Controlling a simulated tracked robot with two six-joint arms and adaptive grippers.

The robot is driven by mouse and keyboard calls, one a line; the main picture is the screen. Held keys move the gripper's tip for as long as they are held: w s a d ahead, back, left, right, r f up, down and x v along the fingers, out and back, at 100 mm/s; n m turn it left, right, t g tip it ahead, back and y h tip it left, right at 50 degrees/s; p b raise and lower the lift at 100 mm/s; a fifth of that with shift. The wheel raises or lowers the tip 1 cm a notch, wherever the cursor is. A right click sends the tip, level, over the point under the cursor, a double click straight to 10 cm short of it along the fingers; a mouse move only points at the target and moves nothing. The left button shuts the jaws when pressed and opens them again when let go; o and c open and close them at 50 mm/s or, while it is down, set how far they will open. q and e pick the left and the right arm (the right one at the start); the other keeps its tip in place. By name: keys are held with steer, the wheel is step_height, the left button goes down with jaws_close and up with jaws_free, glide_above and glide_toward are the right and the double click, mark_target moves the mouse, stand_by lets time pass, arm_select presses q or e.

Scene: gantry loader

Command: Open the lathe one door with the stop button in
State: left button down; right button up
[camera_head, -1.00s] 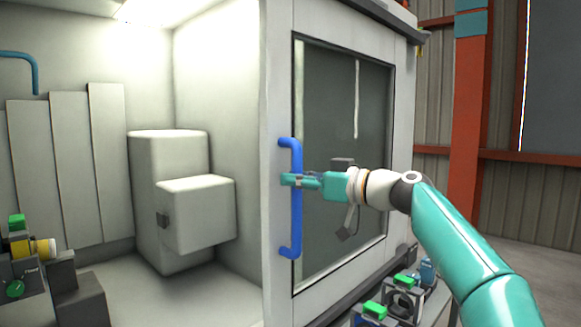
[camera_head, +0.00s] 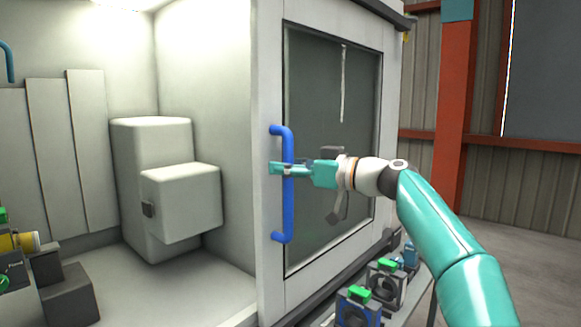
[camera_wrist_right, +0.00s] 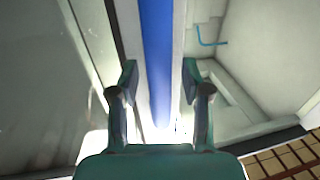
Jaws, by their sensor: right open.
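The lathe door (camera_head: 268,90) is a pale panel with a dark window, standing at the right of the open, lit machine interior. Its upright blue handle (camera_head: 288,215) is on the door's left part. My right gripper (camera_head: 279,168) is at the upper half of this handle, its fingers reaching past the bar. In the right wrist view the blue handle (camera_wrist_right: 157,60) runs between the two open fingers (camera_wrist_right: 158,85), with gaps on both sides. My left gripper is not in view. I cannot make out a stop button.
Inside the machine stands a stepped pale block (camera_head: 180,205). Vises with green tops (camera_head: 387,266) stand below the door at right. A yellow cylinder (camera_head: 18,242) and dark blocks are at the lower left. A red post (camera_head: 453,110) stands behind my right arm.

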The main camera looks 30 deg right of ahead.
steer(key=v, duration=1.2)
steer(key=shift+f, duration=0.1)
